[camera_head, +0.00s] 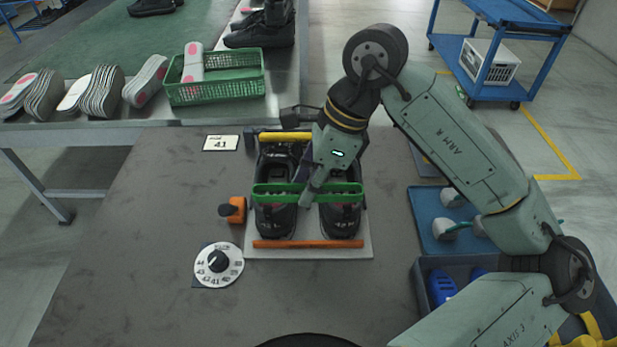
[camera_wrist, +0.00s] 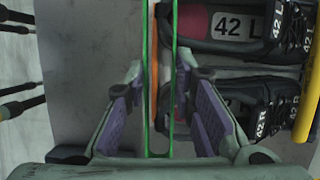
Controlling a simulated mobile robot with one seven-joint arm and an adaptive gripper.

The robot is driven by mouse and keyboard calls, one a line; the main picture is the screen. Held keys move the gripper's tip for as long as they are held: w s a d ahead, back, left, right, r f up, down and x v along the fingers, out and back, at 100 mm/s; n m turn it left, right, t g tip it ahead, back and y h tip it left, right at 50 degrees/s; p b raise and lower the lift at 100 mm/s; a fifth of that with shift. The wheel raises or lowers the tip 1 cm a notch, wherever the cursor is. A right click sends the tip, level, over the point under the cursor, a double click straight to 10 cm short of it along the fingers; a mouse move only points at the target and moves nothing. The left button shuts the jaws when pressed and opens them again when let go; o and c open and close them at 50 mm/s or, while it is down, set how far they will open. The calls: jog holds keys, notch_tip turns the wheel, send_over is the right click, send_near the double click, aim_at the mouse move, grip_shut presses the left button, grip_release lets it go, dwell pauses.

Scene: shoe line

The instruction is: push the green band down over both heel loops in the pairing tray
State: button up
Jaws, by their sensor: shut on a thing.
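Two black shoes, left (camera_head: 276,218) and right (camera_head: 341,218), stand side by side on the pale pairing tray (camera_head: 310,252).
An orange bar (camera_head: 307,244) edges the tray's near side and a yellow bar (camera_head: 284,136) its far side. An orange clamp-like part (camera_head: 237,210), a size dial (camera_head: 218,264) and a 41 sign (camera_head: 221,143) stand left. A blue mat (camera_head: 428,225) and bin lie right.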

jog(key=shift+f+b, duration=1.25)
jog(key=shift+f, duration=0.15)
jog(key=shift+f+b, duration=0.6)
jog(key=shift+b, duration=0.15)
jog(key=shift+r, duration=0.1)
jog(key=o, duration=1)
jog(key=shift+c, duration=0.2)
jog(key=shift+r, duration=0.1)
notch_tip(320, 180, up, 9)
jog(key=p, duration=0.4)
jog(key=shift+p, duration=0.3)
jog(key=shift+s, duration=0.1)
